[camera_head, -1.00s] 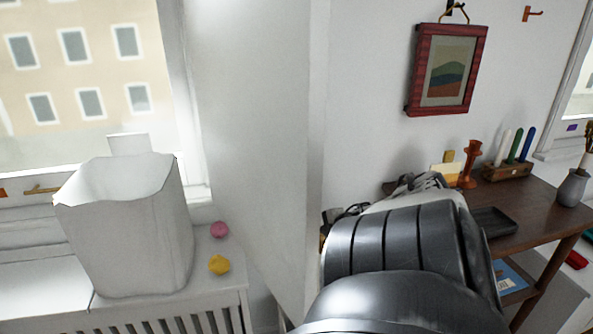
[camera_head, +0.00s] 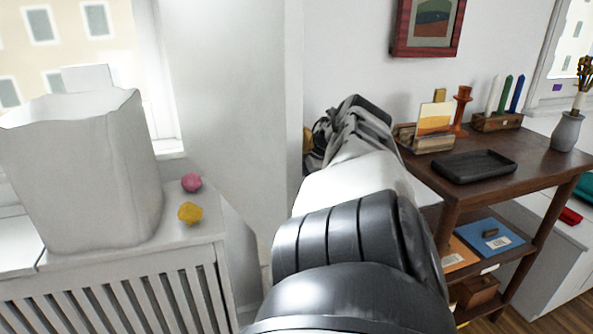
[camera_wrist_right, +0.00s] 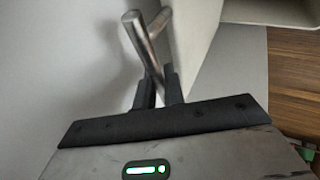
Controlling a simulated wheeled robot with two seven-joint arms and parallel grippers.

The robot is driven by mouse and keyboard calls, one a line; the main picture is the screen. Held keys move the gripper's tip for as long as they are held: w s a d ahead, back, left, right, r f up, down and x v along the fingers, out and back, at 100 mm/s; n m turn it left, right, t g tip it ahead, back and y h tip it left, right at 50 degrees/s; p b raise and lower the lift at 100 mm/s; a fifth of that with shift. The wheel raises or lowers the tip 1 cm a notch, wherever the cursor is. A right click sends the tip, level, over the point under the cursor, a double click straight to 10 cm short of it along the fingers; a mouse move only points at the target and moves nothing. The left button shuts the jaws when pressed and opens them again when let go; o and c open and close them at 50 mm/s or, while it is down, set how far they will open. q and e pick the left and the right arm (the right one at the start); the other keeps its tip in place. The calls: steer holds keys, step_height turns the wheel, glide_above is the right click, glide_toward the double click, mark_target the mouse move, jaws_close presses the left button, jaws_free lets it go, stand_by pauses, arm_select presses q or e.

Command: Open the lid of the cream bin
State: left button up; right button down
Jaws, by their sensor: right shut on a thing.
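In the right wrist view, the fingertips of my right gripper (camera_wrist_right: 159,84) are shut on a bare metal bar handle (camera_wrist_right: 143,42). The handle's upper end stands beside a cream panel (camera_wrist_right: 194,35), which may be part of the cream bin; I cannot tell for sure. No lid edge or opening of the bin can be made out. In the head view, my right arm reaches towards the wall corner and hides what lies in front of its gripper (camera_head: 345,125). My left gripper is not in view.
A white open-topped container (camera_head: 85,175) stands on the radiator cover at left, with pink (camera_head: 191,182) and yellow (camera_head: 189,213) lumps beside it. A dark wooden shelf table (camera_head: 535,165) at right holds a black tray (camera_head: 475,165), a candlestick (camera_head: 461,108) and a vase (camera_head: 566,130).

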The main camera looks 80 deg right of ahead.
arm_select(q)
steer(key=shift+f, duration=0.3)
arm_select(e)
steer(key=shift+s+d, duration=0.1)
steer(key=shift+d, duration=0.05)
steer(key=c, duration=1.5)
jaws_free()
